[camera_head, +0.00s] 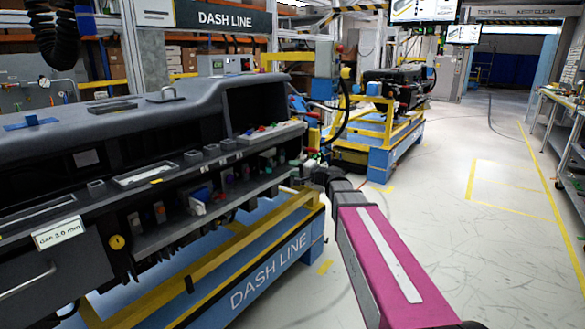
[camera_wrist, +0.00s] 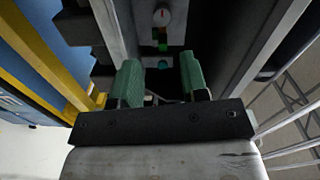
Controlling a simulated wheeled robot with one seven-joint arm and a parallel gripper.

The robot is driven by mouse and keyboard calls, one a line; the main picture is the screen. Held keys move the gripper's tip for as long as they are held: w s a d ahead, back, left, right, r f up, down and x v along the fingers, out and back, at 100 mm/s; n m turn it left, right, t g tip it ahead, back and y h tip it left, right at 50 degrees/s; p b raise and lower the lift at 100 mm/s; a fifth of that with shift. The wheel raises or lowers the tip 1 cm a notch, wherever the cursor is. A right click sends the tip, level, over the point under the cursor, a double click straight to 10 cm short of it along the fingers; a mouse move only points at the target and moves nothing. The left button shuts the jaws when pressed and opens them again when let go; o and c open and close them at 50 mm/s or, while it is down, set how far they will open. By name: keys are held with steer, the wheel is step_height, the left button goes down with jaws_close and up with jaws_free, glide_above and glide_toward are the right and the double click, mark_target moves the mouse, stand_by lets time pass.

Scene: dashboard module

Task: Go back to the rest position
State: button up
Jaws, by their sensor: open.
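My gripper (camera_wrist: 160,78) shows in the wrist view with its two green fingers apart and nothing between them. It points at a dark, narrow panel that has a white knob with a red mark (camera_wrist: 162,16), a green part (camera_wrist: 162,45) and a teal round part (camera_wrist: 162,63). I cannot tell whether the fingertips touch anything. In the head view my magenta arm reaches toward the right end of the dashboard module (camera_head: 130,120). The fingers are hard to make out there, near the module's edge.
The module rests on a blue and yellow DASH LINE stand (camera_head: 268,272). Behind it is another yellow and blue stand (camera_head: 390,155) carrying a dark assembly. Open floor (camera_head: 450,220) lies to the right, with a workbench (camera_head: 565,105) at the far right. A yellow bar (camera_wrist: 40,55) is close in the wrist view.

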steer(key=s+d+f+n+g+h, duration=0.2)
steer(key=s+d+f+g+h, duration=0.25)
steer(key=s+f, duration=0.65)
steer(key=s+d+f+n+g+h, duration=0.4)
steer(key=s+f, duration=0.4)
steer(key=f, duration=0.6)
steer(key=s+d+f+g+h, duration=0.2)
steer(key=s+d+f+h, duration=0.2)
steer(key=s+d+h, duration=0.1)
steer(key=s+d, duration=0.1)
steer(key=s, duration=0.1)
steer(key=shift+s, duration=0.4)
